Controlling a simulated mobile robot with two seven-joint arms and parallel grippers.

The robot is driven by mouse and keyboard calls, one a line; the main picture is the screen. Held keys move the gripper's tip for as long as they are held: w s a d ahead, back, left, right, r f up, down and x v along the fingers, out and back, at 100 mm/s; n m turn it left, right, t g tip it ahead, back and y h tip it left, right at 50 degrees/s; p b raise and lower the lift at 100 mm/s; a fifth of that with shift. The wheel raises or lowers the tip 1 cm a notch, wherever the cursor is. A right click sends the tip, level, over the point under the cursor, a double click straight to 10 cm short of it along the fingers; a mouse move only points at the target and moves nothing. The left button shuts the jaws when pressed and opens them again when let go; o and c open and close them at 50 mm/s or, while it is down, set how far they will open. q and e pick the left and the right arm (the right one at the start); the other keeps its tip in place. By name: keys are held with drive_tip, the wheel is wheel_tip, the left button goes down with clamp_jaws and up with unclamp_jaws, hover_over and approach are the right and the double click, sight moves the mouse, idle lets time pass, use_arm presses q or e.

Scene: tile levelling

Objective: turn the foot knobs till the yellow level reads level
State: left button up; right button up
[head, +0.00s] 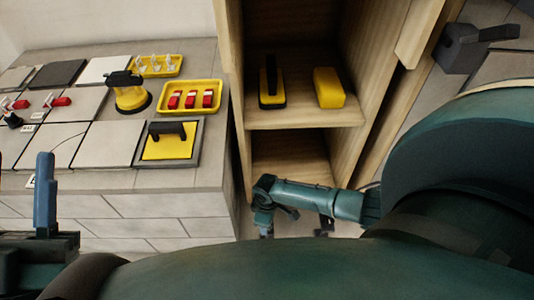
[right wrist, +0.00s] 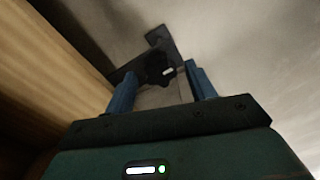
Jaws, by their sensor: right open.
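I cannot pick out a yellow level or foot knobs for certain. A square yellow plate (head: 157,148) with a black handle lies in a grey frame at the worktop's front right corner. A round yellow and black tool (head: 129,93) stands on the tiles behind it. My left gripper (head: 45,190) is at the lower left in front of the worktop; one blue finger shows clearly, its opening does not. My right gripper (head: 264,220) is low before the wooden shelf. In the right wrist view its blue fingers (right wrist: 160,76) are apart, with a dark knob-like part (right wrist: 158,68) beyond them.
Yellow trays hold red clips (head: 190,98) and white clips (head: 155,66) on the tiled worktop (head: 150,180). A wooden shelf (head: 300,118) at its right carries a black-handled tool (head: 271,83) and a yellow block (head: 328,87). A dark grey object (head: 465,47) is at upper right.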

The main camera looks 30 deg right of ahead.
use_arm(q)
drive_tip(key=shift+s+r+m+h, duration=0.1)
drive_tip(key=shift+r+m+h, duration=0.4)
drive_tip(key=shift+h, duration=0.1)
use_arm(e)
drive_tip(key=shift+f, duration=0.45)
drive_tip(key=c, duration=1)
drive_tip(key=shift+o, duration=0.2)
